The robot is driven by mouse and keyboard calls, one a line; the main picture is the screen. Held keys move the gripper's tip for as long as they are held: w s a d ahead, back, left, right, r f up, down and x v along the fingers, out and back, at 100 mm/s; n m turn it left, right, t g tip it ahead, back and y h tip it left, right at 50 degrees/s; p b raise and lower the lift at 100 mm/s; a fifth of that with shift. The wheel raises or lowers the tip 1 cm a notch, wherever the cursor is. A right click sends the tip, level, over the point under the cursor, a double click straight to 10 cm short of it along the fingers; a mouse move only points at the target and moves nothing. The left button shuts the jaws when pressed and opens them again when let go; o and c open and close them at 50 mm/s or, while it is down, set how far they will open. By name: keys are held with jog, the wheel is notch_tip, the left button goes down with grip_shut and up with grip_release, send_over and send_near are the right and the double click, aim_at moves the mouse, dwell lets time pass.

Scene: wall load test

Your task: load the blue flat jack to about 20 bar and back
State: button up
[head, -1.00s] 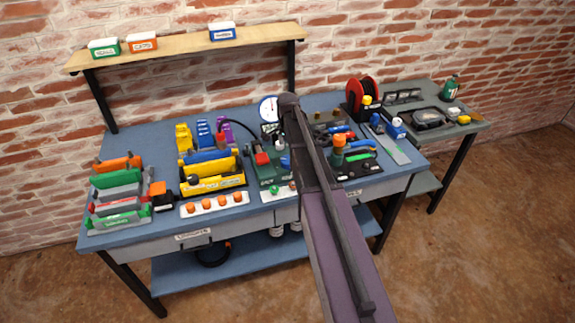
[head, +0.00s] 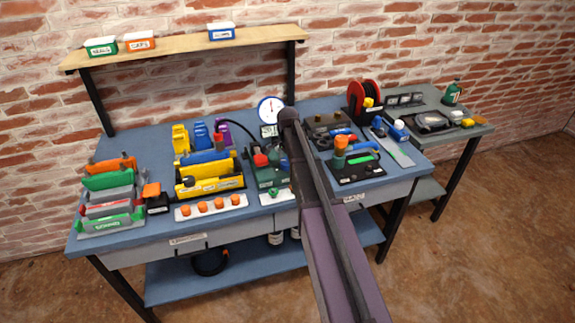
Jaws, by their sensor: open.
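A round white pressure gauge (head: 271,110) stands at the back of the bench, its reading too small to tell. In front of it is a green unit (head: 268,178) with a red knob (head: 260,160), partly hidden by my arm. A black hose runs from near the unit to the left. A blue block (head: 201,134) stands between a yellow and a purple one, and a blue cylinder (head: 203,157) lies behind a yellow block (head: 212,184). I cannot tell which blue piece is the flat jack. My arm crosses the middle; my gripper does not show.
The blue bench (head: 130,238) holds a rack of coloured bars (head: 110,180) at left and a strip of orange knobs (head: 212,206) in front. A black tray (head: 372,172) and a red reel (head: 372,95) are at right. A shelf (head: 180,47) with small boxes spans the back.

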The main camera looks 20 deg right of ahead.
jog(key=c, duration=0.9)
jog(key=shift+c, duration=0.2)
jog(key=shift+n, duration=0.5)
jog(key=n, duration=1)
jog(key=shift+s+n, duration=0.1)
jog(key=shift+n, duration=0.3)
jog(key=n, duration=1.1)
jog(key=shift+n, duration=0.3)
